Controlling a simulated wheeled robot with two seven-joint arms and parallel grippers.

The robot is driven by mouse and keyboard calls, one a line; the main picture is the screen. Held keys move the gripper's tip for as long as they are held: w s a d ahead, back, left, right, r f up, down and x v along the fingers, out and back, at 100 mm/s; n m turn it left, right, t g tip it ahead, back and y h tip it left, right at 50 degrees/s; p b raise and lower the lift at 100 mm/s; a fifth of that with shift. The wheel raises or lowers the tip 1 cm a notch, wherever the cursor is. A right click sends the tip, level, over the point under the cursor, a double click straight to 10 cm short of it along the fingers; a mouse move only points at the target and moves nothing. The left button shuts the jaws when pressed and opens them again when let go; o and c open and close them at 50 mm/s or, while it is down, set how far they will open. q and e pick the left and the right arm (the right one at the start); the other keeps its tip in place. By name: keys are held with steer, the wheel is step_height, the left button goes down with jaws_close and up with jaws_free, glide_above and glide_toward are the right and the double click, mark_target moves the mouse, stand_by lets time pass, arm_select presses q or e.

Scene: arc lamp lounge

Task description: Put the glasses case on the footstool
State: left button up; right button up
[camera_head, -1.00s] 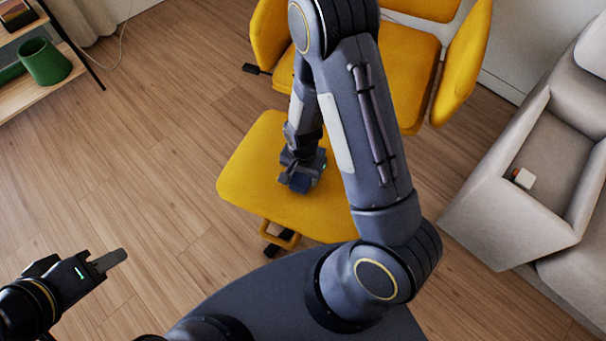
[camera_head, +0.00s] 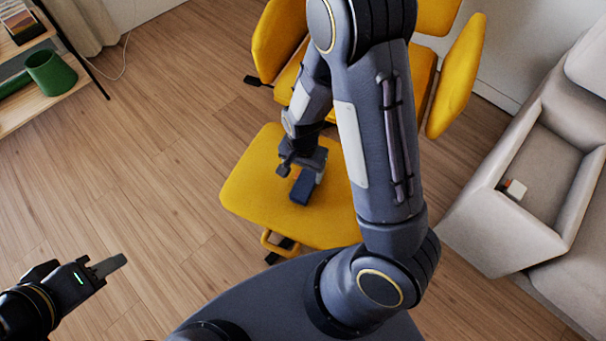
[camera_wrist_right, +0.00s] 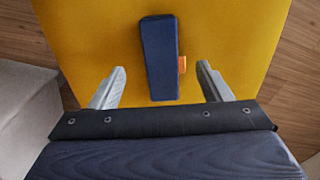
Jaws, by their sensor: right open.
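The dark blue glasses case (camera_head: 302,187) lies on the yellow footstool (camera_head: 250,190). In the right wrist view the case (camera_wrist_right: 160,60) is a long block with a small orange part on its right side, resting on the yellow cushion (camera_wrist_right: 225,45). My right gripper (camera_head: 303,170) is just above the case; in the wrist view its two fingers (camera_wrist_right: 163,88) are spread wide on either side of the case's near end, apart from it. My left gripper (camera_head: 107,266) is far left over the floor, away from the footstool; its finger opening cannot be made out.
A yellow armchair (camera_head: 455,90) stands behind the footstool. A grey sofa (camera_head: 505,235) with a small white and orange item (camera_head: 515,189) is on the right. A shelf with a green mug (camera_head: 50,74) stands at the left. Wood floor between is clear.

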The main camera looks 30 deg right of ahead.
steer(key=s+r+n+t+y, duration=0.2)
steer(key=s+r+n+y, duration=0.15)
steer(key=r, duration=1.05)
steer(key=s+r+n+t, duration=0.3)
steer(key=s+r+n, duration=0.2)
steer(key=s+r, duration=0.5)
steer(key=shift+s+t, duration=0.3)
steer(key=shift+s, duration=0.15)
